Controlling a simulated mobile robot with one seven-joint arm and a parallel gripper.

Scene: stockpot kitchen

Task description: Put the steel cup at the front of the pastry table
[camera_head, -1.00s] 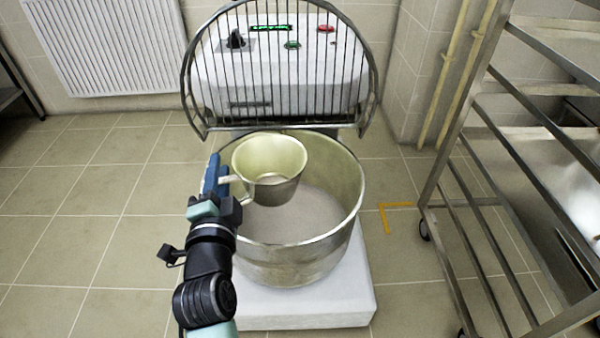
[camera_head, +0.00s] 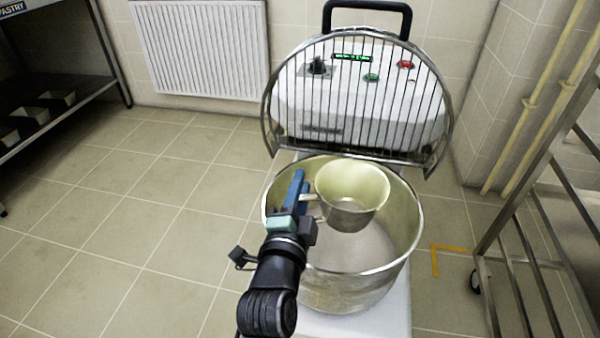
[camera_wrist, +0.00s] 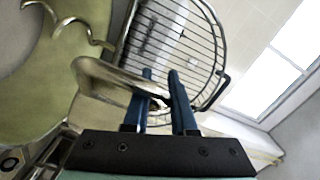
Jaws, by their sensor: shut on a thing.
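The steel cup (camera_head: 352,193) hangs in the air over the mixer bowl, with its handle toward my gripper. My gripper (camera_head: 301,192) is shut on the cup's handle, to the left of the cup's body.
The large mixer bowl (camera_head: 405,225) stands below the cup, with pale contents inside. The mixer's wire guard (camera_head: 355,150) is raised behind it. A steel rack (camera_head: 545,240) stands at right. Tins (camera_head: 30,113) lie on the pastry table's lower shelf. The floor at left is clear.

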